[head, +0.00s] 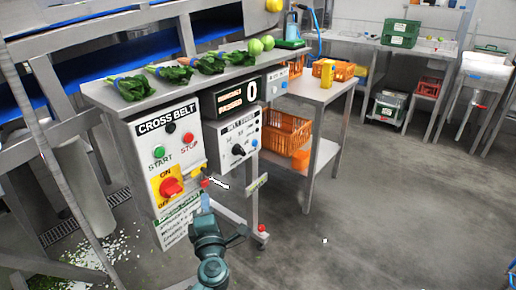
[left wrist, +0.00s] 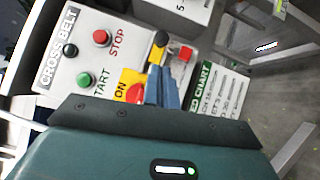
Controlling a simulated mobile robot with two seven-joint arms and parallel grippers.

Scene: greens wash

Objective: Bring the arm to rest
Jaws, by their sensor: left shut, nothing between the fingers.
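My left gripper (head: 205,200) is in front of the lower right corner of the CROSS BELT control panel (head: 148,138). Its fingers are shut with nothing between them. In the left wrist view its blue-grey fingers (left wrist: 163,92) stand in front of the panel and partly cover the red ON/OFF switch (left wrist: 134,93) on its yellow plate. A small red part (left wrist: 186,54) shows just beyond the fingertips. I cannot tell whether the fingers touch the panel. My right gripper is in neither view.
A steel shelf (head: 155,97) with leafy bunches juts out above the panel. A BELT box (head: 238,137) and a steel table (head: 321,93) with orange crates (head: 286,131) stand to the right.

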